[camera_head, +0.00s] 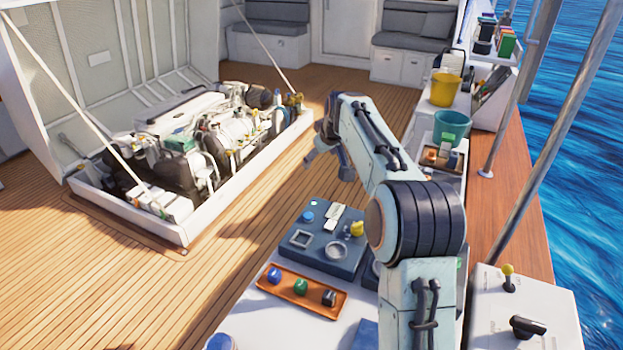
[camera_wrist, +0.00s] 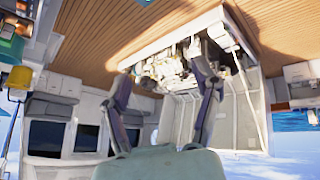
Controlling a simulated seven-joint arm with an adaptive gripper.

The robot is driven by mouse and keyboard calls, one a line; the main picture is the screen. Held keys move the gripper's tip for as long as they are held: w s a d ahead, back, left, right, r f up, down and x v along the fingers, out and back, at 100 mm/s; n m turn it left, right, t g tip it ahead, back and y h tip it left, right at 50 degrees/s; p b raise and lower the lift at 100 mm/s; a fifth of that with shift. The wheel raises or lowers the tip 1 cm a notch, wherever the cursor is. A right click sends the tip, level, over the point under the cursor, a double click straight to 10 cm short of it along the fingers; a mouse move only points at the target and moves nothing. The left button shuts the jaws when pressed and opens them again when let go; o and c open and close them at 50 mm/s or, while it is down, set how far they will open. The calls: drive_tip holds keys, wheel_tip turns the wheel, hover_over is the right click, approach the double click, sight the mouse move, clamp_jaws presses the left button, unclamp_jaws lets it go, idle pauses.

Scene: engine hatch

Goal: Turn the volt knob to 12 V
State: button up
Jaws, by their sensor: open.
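No voltage marking can be read, so I cannot tell for certain which knob is the volt knob. A black knob (camera_head: 527,326) sits on a white box (camera_head: 490,308) at the lower right of the head view. A blue-grey panel (camera_head: 312,258) at the lower middle carries a blue knob (camera_head: 307,217) and a yellow knob (camera_head: 357,229). My gripper (camera_head: 326,160) is raised beyond the panel, away from these knobs, and touches nothing. In the wrist view my gripper (camera_wrist: 164,72) has its two fingers apart with nothing between them. My arm hides part of the workbench.
An orange tray (camera_head: 262,284) with several small knobs lies in front of the panel. A yellow-topped lever (camera_head: 508,275) stands near the black knob. The open engine hatch (camera_head: 130,205) is at left. Yellow (camera_head: 446,88) and teal (camera_head: 452,128) buckets stand at right. A metal rail rises there.

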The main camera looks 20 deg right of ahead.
drive_tip(key=w+d+f+m+g, duration=0.1)
drive_tip(key=d+f+m, duration=0.1)
drive_tip(key=d+f, duration=0.75)
drive_tip(key=m+g, duration=0.1)
drive_tip(key=g, duration=0.1)
hover_over(358, 225)
drive_tip(key=s, duration=0.2)
wheel_tip(358, 225, down, 10)
drive_tip(key=shift+s+f, duration=0.1)
drive_tip(key=shift+f, duration=0.05)
drive_tip(key=x, duration=0.4)
drive_tip(key=shift+w+f, duration=0.2)
drive_tip(key=shift+f, duration=0.15)
drive_tip(key=shift+w+f, duration=0.3)
drive_tip(key=shift+f, duration=0.35)
drive_tip(key=shift+t, duration=0.3)
drive_tip(key=c, duration=1.1)
